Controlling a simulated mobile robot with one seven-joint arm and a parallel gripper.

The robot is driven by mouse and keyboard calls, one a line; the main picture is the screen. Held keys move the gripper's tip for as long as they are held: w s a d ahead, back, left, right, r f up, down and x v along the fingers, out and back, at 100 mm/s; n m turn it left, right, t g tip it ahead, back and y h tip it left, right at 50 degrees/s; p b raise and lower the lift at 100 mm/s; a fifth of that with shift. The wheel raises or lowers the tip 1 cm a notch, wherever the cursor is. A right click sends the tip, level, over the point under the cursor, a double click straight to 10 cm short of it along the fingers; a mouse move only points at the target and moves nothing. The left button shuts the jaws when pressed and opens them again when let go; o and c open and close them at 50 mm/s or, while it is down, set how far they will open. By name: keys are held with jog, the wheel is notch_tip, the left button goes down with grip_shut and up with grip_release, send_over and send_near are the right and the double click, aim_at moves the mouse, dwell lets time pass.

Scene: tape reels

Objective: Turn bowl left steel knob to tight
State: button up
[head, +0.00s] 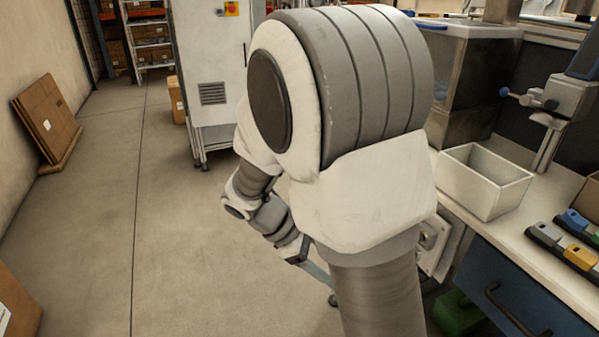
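I cannot make out a bowl with a left steel knob in the head view; my large white and grey arm fills the middle and hides much behind it. A pale metal fitting (434,243) shows at the bench's near side, partly behind my arm, and I cannot tell what it is. The end of my arm with my gripper (318,273) points down and right over the floor, left of the bench. The gripper is mostly hidden behind my arm, so its opening and anything in it do not show.
The bench (520,235) at right carries an empty white bin (484,181), a clamp-like device with a blue knob (505,91) and coloured blocks (575,256). A grey cabinet (212,75) stands behind. Cardboard (46,118) leans on the left wall. The left floor is mostly free.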

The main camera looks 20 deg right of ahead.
jog(key=w+d+f+n+t+h+p, duration=0.2)
jog(key=w+f+n+t+h+p, duration=0.2)
jog(key=w+f+n+h+p, duration=0.8)
jog(key=s+d+r+n+b, duration=0.1)
jog(key=d+r+b, duration=0.1)
jog(key=d, duration=0.6)
jog(key=s+d+r+n+y+b, duration=0.1)
jog(key=d+b, duration=0.3)
jog(key=d, duration=0.5)
jog(key=shift+s+r+n+y, duration=0.3)
jog(key=shift+s+r+n, duration=0.1)
jog(key=shift+r+n, duration=0.1)
jog(key=shift+d, duration=0.1)
grip_shut()
